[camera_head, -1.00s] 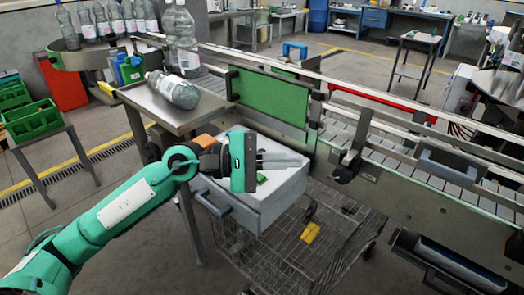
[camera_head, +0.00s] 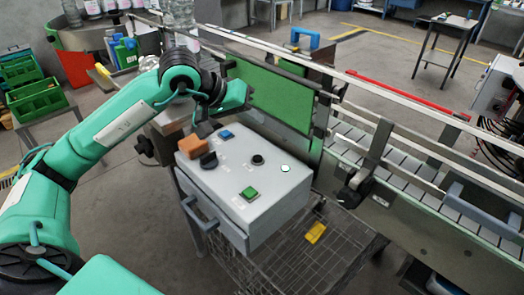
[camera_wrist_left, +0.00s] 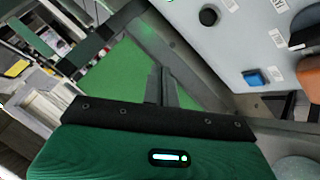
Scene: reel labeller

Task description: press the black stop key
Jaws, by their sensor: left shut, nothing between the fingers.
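The grey control box (camera_head: 262,205) stands in front of the conveyor with its sloped top panel in view. A round black key (camera_head: 257,159) sits mid-panel between the blue key (camera_head: 226,134) and a small pale lit button (camera_head: 285,168). The black key also shows in the left wrist view (camera_wrist_left: 208,16), near the top. A black knob (camera_head: 208,160) and an orange part (camera_head: 192,146) are at the panel's left side. My left gripper (camera_head: 236,95) is above and behind the box, clear of the keys. Its fingers (camera_wrist_left: 161,84) are shut and empty.
A green key (camera_head: 250,193) is on the panel's near part. The green conveyor plate (camera_head: 270,97) stands close beside my left gripper. The conveyor (camera_head: 420,180) runs to the right. A wire cart (camera_head: 290,255) with a yellow item (camera_head: 315,232) is below the box.

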